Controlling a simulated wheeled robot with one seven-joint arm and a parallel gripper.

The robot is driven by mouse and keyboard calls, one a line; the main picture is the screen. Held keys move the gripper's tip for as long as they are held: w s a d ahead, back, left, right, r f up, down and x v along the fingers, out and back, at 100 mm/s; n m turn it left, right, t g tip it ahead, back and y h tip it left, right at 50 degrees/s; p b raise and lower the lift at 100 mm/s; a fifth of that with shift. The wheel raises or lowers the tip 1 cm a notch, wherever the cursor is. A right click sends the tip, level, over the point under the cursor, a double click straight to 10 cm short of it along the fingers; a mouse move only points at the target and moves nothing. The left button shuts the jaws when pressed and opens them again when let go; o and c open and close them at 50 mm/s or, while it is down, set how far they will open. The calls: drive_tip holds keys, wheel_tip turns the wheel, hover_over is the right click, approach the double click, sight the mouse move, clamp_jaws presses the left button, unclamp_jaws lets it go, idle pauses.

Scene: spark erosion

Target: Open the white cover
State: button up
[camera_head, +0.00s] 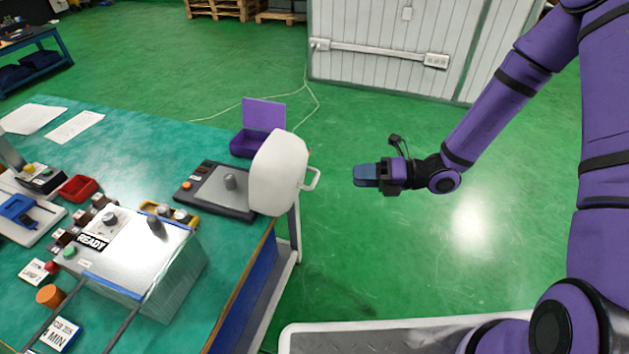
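The white cover (275,170) stands upright, on its side, at the right end of a dark, low device (216,190) on the green table. The device's grey top plate with a round knob is uncovered. The cover's white handle (313,180) sticks out to the right, past the table edge. My gripper (360,175) is in the air to the right of the handle, apart from it, with its blue fingers pointing left. The fingers overlap in this view, so I cannot tell whether they are open or shut. I see nothing held in them.
A purple open box (260,125) stands behind the cover. A metal control box (145,255) and several small items crowd the table (135,145) at left. The green floor (400,260) around my gripper is clear. A grey cabinet (410,45) stands at the back.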

sight(314, 181)
wheel_tip(314, 181, down, 7)
drive_tip(key=w+a+m+t, duration=0.15)
drive_tip(key=m+t, duration=0.25)
drive_tip(key=m, duration=0.4)
drive_tip(key=x, duration=1)
drive_tip(key=shift+w+r, duration=0.15)
drive_tip(key=shift+w, duration=0.1)
clamp_jaws()
